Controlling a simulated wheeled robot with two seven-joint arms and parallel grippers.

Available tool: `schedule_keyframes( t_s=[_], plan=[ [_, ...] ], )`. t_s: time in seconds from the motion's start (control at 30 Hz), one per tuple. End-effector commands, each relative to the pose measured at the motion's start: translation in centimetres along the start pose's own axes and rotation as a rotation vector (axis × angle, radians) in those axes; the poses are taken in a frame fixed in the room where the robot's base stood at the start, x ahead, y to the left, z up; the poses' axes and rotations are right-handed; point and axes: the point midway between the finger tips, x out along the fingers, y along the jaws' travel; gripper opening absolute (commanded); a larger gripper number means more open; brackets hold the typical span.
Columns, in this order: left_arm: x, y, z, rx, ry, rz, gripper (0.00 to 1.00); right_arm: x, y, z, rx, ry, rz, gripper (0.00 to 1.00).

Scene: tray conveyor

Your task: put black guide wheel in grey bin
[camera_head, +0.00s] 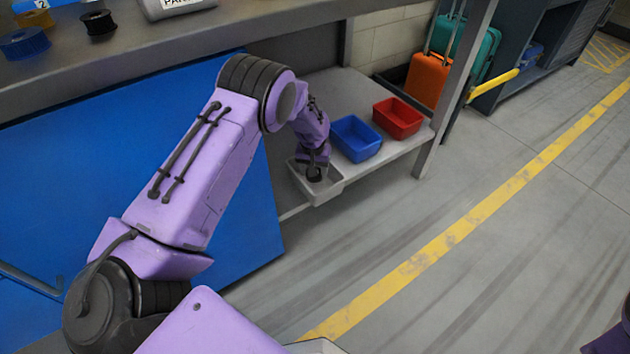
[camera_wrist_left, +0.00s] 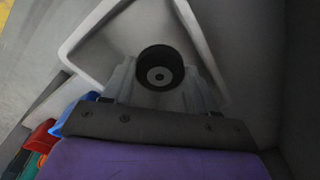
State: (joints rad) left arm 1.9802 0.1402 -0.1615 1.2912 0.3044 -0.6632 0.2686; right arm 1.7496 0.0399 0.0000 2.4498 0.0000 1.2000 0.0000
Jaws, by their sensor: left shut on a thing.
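The black guide wheel (camera_wrist_left: 160,68) is between the fingers of my left gripper (camera_wrist_left: 158,84) in the left wrist view. The gripper is shut on it. In the head view the wheel (camera_head: 314,174) shows as a small dark disc under my left gripper (camera_head: 314,168), over the grey bin (camera_head: 327,191). The grey bin's rim (camera_wrist_left: 75,50) surrounds the wheel in the wrist view. I cannot tell how far above the bin's floor the wheel is. My right gripper is not in view; only a bit of purple shows at the lower right edge.
A blue bin (camera_head: 356,139) and a red bin (camera_head: 398,118) stand on the same low shelf, right of the grey bin. A blue panel (camera_head: 60,190) is behind my left arm. The upper shelf holds a blue spool (camera_head: 24,43) and a black spool (camera_head: 98,23). The floor at right is clear.

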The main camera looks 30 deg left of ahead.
Motion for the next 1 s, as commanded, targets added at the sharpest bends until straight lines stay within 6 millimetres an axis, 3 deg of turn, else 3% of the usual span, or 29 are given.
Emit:
schedule_keyframes(
  t_s=[0.2,0.37,0.4,0.67,0.7,0.77,1.0],
  plan=[
    [2.0,0.0,-1.0,0.001,0.0,0.0,0.26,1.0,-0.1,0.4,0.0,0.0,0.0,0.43],
    [4.5,0.0,-0.6,0.0,0.0,0.0,0.26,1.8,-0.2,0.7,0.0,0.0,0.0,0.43],
    [4.6,0.1,-0.6,-0.001,0.001,0.0,0.22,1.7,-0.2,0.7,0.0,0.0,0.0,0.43],
    [4.7,0.1,-0.6,0.0,0.001,0.0,0.21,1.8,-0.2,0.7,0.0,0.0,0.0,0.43],
    [4.7,0.1,-0.6,0.0,0.001,0.0,0.64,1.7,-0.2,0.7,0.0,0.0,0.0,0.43],
    [4.6,0.1,-0.6,0.0,0.001,0.0,0.83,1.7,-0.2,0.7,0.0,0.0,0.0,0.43],
    [4.6,0.1,-0.6,0.0,0.001,0.0,0.83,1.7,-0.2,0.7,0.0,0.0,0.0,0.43]
  ],
)
